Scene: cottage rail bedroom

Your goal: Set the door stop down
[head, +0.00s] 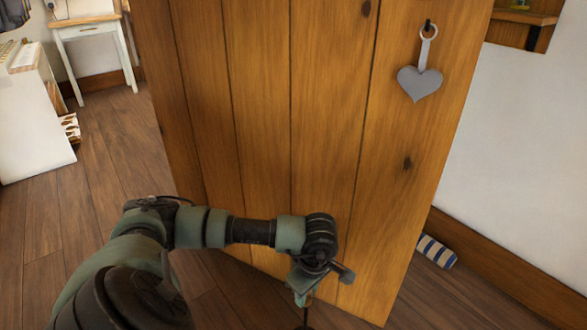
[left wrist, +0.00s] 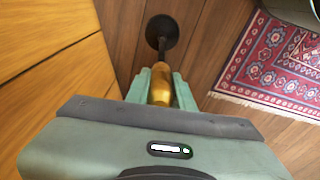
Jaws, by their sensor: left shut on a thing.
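The door stop shows in the left wrist view as a black round base (left wrist: 162,32) with a stem and a gold-brown grip (left wrist: 161,84). My left gripper (left wrist: 161,92) is shut on that grip, one teal finger on each side. In the head view my left gripper (head: 302,290) is low in front of the wooden door (head: 265,130), near its lower edge. Only a thin dark part of the door stop (head: 305,314) shows below it there. I cannot tell whether the base touches the floor. My right gripper is in neither view.
A grey heart (head: 420,83) hangs on the door. A blue-and-white striped roll (head: 437,252) lies by the right wall. A red patterned rug (left wrist: 275,65) lies to the right in the wrist view. A white desk (head: 90,30) stands back left. Bare floor (head: 110,135) is left of the door.

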